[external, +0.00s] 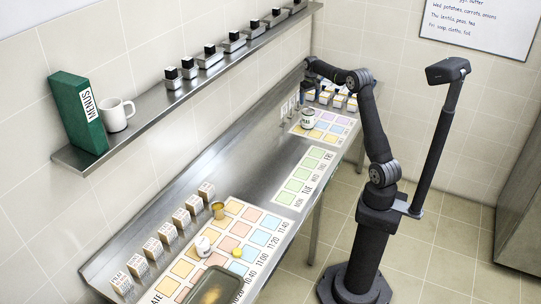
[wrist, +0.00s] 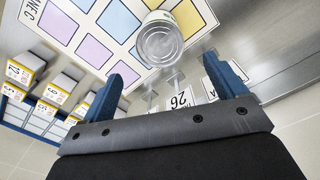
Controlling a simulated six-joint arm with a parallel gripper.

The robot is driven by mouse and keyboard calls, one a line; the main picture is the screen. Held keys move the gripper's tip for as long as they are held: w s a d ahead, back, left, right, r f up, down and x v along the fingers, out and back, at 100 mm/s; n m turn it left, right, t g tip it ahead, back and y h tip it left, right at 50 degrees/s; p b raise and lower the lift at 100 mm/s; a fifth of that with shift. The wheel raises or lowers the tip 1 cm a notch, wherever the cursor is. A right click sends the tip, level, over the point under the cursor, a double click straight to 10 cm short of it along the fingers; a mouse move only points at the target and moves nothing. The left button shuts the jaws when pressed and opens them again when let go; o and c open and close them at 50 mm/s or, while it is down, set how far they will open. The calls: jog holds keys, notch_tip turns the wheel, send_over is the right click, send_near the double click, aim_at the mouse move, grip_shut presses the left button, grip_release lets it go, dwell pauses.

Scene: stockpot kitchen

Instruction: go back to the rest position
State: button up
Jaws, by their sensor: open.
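My gripper (wrist: 170,82) is open, with its two blue fingers spread apart and nothing between them in the wrist view. In the external view my arm stands on the floor beside the steel counter (external: 205,160) and reaches over its far end; the fingertips are hard to make out there.
Small boxes (wrist: 50,95) in a blue rack sit at the left of the wrist view. Numbered cards (wrist: 180,100) stand between the fingers' line of sight and the counter. A wall shelf (external: 150,125) holds a green binder (external: 76,115) and a mug (external: 116,115). A camera post (external: 437,150) stands beside my arm.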

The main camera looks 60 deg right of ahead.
aim_at(308, 111)
notch_tip(308, 111, down, 12)
jog(key=shift+r, duration=1.95)
jog(key=shift+o, duration=1.2)
